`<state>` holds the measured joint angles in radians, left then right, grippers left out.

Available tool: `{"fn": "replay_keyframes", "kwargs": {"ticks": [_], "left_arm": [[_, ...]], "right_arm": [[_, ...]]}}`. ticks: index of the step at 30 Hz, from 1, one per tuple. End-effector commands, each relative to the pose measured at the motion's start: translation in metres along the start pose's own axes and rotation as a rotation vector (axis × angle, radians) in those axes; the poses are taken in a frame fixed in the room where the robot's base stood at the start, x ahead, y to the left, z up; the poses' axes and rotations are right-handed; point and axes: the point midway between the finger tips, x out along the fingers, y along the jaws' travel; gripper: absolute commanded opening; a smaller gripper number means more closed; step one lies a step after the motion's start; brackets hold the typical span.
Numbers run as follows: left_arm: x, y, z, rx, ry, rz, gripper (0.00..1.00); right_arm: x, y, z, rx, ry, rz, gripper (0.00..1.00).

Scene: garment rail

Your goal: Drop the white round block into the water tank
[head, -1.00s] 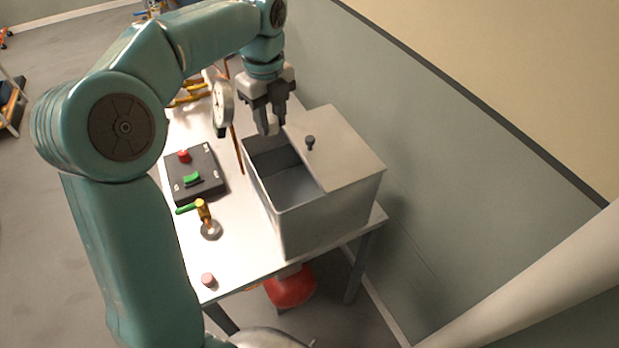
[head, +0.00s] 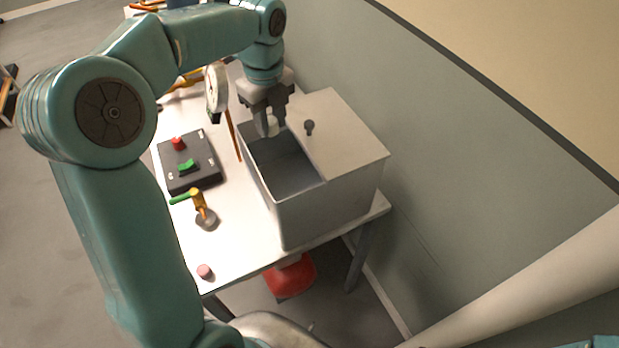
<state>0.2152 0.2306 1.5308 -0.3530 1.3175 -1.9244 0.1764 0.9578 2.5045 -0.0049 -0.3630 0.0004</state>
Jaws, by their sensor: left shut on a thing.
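The water tank (head: 325,212) is a grey box on the table in the head view. A lid (head: 345,135) with a dark knob covers its right part, and its left part is open. My left gripper (head: 268,127) points down over the far end of the opening. It is shut on the white round block (head: 273,129), of which only a small pale part shows between the fingers. My right gripper is not in view.
A wall is behind the tank.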

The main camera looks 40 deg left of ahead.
Motion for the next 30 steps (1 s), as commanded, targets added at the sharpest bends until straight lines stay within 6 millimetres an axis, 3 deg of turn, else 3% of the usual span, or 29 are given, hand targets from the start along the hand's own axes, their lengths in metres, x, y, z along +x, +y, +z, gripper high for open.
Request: {"fn": "replay_keyframes", "kwargs": {"ticks": [5,6,8,20,23,30], "left_arm": [[-0.001,-0.001,0.001,-0.001,0.0,0.0,0.03],[-0.001,-0.001,0.002,-0.001,0.0,0.0,0.43],[-0.001,-0.002,0.002,-0.001,0.0,0.0,0.63],[-0.009,-0.002,0.002,0.0,-0.001,-0.001,0.63],[-0.026,-0.002,0.002,-0.001,-0.002,-0.004,0.63],[-0.092,-0.002,0.002,0.0,-0.002,-0.006,0.63]], "right_arm": [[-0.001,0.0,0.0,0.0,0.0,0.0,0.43],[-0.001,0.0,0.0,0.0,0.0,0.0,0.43],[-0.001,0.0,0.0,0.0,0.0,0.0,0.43],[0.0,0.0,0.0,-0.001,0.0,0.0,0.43],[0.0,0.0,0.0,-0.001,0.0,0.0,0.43],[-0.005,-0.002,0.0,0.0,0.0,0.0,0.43]]}}
